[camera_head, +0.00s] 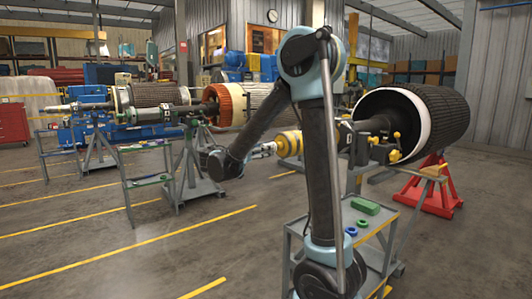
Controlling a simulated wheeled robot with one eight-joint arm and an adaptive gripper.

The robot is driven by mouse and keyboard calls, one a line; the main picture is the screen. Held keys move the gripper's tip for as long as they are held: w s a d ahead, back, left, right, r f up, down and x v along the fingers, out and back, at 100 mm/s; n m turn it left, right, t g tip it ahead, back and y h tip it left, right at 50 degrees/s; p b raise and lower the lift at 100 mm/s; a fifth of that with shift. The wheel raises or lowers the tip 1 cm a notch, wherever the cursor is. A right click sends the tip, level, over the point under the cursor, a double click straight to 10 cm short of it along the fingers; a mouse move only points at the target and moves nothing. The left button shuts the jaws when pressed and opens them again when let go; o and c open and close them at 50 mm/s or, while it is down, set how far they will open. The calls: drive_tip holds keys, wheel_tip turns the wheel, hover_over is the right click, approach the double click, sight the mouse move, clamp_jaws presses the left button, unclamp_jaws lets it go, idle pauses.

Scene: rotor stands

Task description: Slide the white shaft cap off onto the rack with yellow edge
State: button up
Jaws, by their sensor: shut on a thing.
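My gripper (270,148) is at the end of my arm, left of the large dark rotor (435,108) on the right. I cannot tell whether the cap is still around the shaft, as my upright arm hides part of the shaft. The rack with yellow edge (397,216) stands below and right, partly behind my arm.
A green block (365,206) and small blue and green rings lie on the rack's top. A red stand (436,190) supports the rotor. Another rotor with an orange ring (226,104) and grey trolleys stand at left. The floor at front left is clear.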

drive_tip(key=v, duration=0.7)
idle(0.6)
drive_tip(key=shift+s, duration=0.1)
